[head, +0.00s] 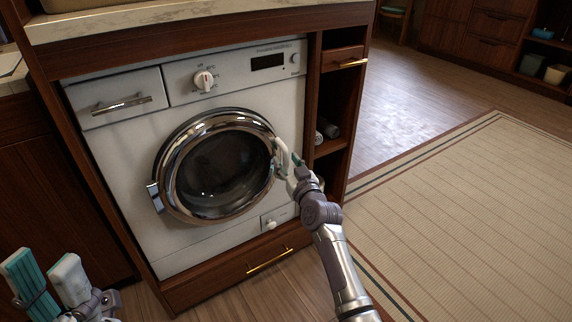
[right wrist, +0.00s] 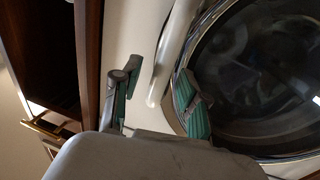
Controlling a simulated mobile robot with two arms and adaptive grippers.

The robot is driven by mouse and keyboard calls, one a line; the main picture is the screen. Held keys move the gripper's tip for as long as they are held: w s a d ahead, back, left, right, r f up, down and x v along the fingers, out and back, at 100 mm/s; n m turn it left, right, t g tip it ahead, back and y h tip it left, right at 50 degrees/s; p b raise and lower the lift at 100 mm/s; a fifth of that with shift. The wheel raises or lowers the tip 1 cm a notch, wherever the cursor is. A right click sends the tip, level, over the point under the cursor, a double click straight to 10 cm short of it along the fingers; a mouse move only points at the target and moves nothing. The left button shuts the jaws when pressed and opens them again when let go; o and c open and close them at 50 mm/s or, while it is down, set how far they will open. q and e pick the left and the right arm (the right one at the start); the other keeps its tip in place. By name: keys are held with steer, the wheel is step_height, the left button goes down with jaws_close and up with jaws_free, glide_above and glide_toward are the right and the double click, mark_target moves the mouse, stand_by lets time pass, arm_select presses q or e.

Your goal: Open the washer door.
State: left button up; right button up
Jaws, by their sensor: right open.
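The white washer (head: 120,125) is built into a dark wood cabinet. Its round door (head: 163,168), with a chrome ring and dark glass, looks shut; a hinge shows at its left edge. In the right wrist view, the pale curved door handle (right wrist: 176,45) runs along the door ring (right wrist: 179,120). My right gripper (head: 287,161) is open at the door's right edge. In the right wrist view its fingers (right wrist: 156,90) stand on either side of the handle's end; contact cannot be told. My left gripper (head: 43,264) is open and empty at the lower left, away from the washer.
A stone countertop (head: 190,16) overhangs the washer. Open shelves (head: 333,105) with rolled items stand right of it, and a drawer (head: 235,272) with a brass handle lies below. A striped rug (head: 470,200) and clear floor lie to the right.

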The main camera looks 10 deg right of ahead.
steer(key=shift+w+a, duration=0.1)
steer(key=shift+w, duration=0.45)
jaws_close()
